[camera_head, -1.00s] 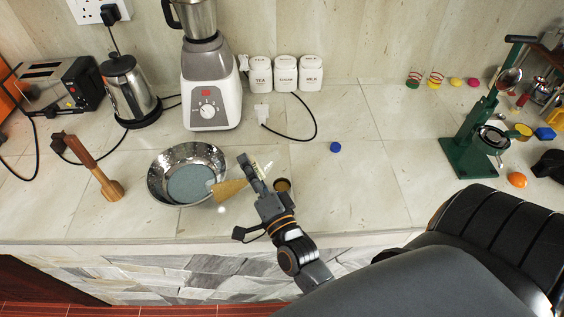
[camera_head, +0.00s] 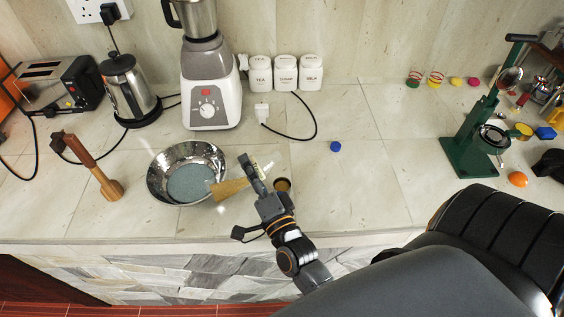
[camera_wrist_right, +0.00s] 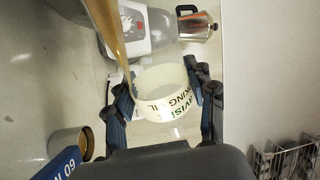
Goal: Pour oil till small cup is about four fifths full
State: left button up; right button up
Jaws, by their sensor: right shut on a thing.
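My right gripper (camera_head: 254,172) is shut on a clear oil bottle, whose tan-gold part (camera_head: 230,188) shows left of the fingers, by the bowl's right rim. In the right wrist view the bottle's pale label (camera_wrist_right: 165,92), with dark "cooking oil" lettering, sits between the fingers (camera_wrist_right: 165,110). The small cup (camera_head: 282,185) stands on the counter just right of the gripper, partly hidden by it. What seems to be the same cup shows at lower left in the wrist view (camera_wrist_right: 68,143); its fill level cannot be told. My left gripper is not in view.
A steel bowl (camera_head: 157,180) with grey-blue contents stands left of the gripper. A wooden tool (camera_head: 92,165) is farther left. A blender (camera_head: 210,95), kettle (camera_head: 128,88) and white jars stand behind. A blue cap (camera_head: 335,146) lies on open counter; a green press (camera_head: 485,130) stands right.

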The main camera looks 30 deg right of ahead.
jog(key=shift+f+m+h+b, duration=0.4)
jog(key=shift+f+m+b, duration=0.65)
jog(key=shift+m, duration=0.45)
dwell(2.2)
jog(key=shift+d+f+m, duration=0.15)
jog(key=shift+f+m, duration=0.05)
jog(key=shift+m, duration=0.4)
dwell(0.9)
